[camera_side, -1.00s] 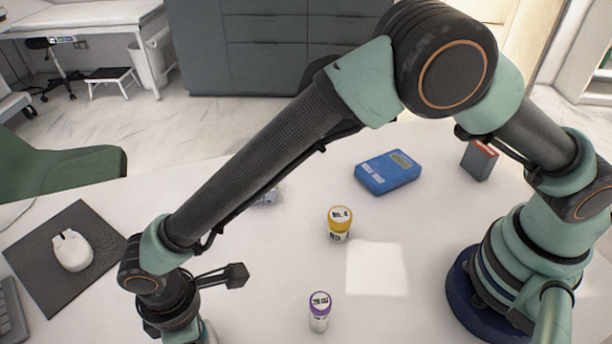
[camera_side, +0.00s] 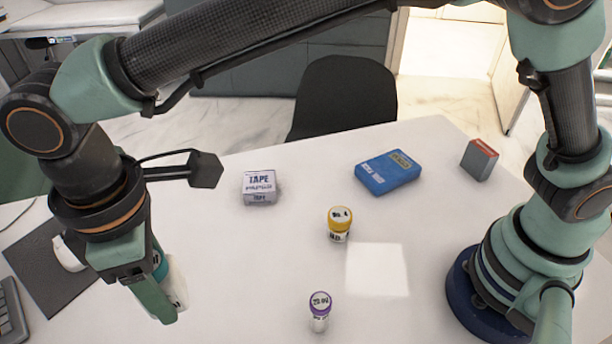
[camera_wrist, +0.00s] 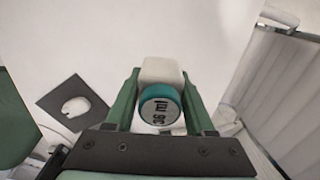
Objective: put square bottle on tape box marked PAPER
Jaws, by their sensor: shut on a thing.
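A white square bottle (camera_side: 176,285) with a teal cap is held in my gripper (camera_side: 166,304), at the left of the side view and above the desk. In the wrist view the fingers of my gripper (camera_wrist: 160,88) are shut on both sides of the bottle (camera_wrist: 161,70); its cap faces the camera and reads "36 ml". A white tape box (camera_side: 259,188) lies on the desk, up and to the right of my gripper. "TAPE" is legible on it; the smaller line is too small to read. The bottle is apart from the box.
A yellow-capped bottle (camera_side: 339,225) and a purple-capped bottle (camera_side: 319,312) stand mid-desk. A blue box (camera_side: 388,173) and a small grey-red box (camera_side: 479,160) are farther right. A mouse (camera_side: 68,254) on a dark pad (camera_side: 62,286) and a keyboard (camera_side: 12,312) are at left.

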